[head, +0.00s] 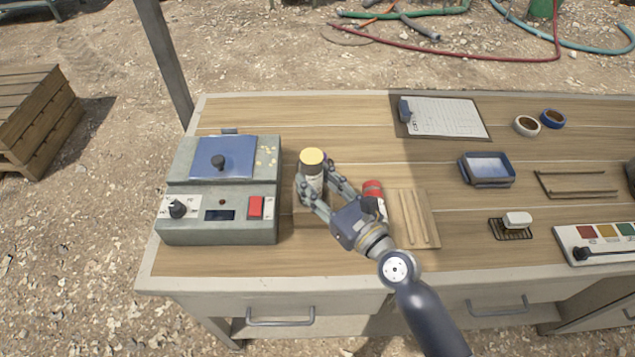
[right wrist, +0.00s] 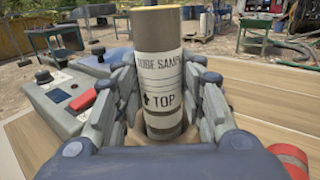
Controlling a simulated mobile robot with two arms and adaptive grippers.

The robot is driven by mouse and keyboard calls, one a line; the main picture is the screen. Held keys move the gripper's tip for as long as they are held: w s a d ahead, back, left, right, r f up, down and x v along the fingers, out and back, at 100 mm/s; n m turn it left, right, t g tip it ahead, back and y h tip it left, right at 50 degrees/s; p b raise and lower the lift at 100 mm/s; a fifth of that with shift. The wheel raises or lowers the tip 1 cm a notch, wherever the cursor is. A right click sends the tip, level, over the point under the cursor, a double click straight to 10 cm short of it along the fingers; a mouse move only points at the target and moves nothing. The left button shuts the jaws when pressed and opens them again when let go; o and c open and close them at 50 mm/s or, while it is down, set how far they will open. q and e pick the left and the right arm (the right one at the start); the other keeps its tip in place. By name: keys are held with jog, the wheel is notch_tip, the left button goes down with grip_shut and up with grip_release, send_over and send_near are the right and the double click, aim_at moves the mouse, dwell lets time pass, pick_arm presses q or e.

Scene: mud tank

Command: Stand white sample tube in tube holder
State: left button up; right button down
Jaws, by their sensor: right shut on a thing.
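The white sample tube (head: 312,176) has a tan cap and stands upright between the fingers of my right gripper (head: 318,194), which is shut on it. In the right wrist view the tube (right wrist: 160,75) shows a printed label reading "TOP", with the gripper fingers on both sides. A brown wooden block (head: 303,219), apparently the tube holder, is directly below the tube and partly hidden by the gripper. I cannot tell how far the tube's lower end is inside it. My left gripper is not in view.
A grey machine (head: 218,226) with a blue lid stands close on the left. A red-capped tube (head: 373,187) and a grooved wooden tray (head: 431,221) are close on the right. A clipboard (head: 445,117) lies behind. The front edge of the table is bare.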

jog(key=shift+s+f, duration=0.25)
jog(key=shift+f, duration=0.75)
jog(key=c, duration=1.3)
grip_release()
jog(key=o, duration=0.4)
jog(key=shift+w+f, duration=0.1)
jog(key=shift+w, duration=0.05)
jog(key=shift+c, duration=0.2)
jog(key=shift+w, duration=0.2)
jog(key=shift+s, duration=0.15)
jog(key=v, duration=1.1)
jog(key=shift+s+d+r, duration=0.25)
jog(key=shift+s+d, duration=0.05)
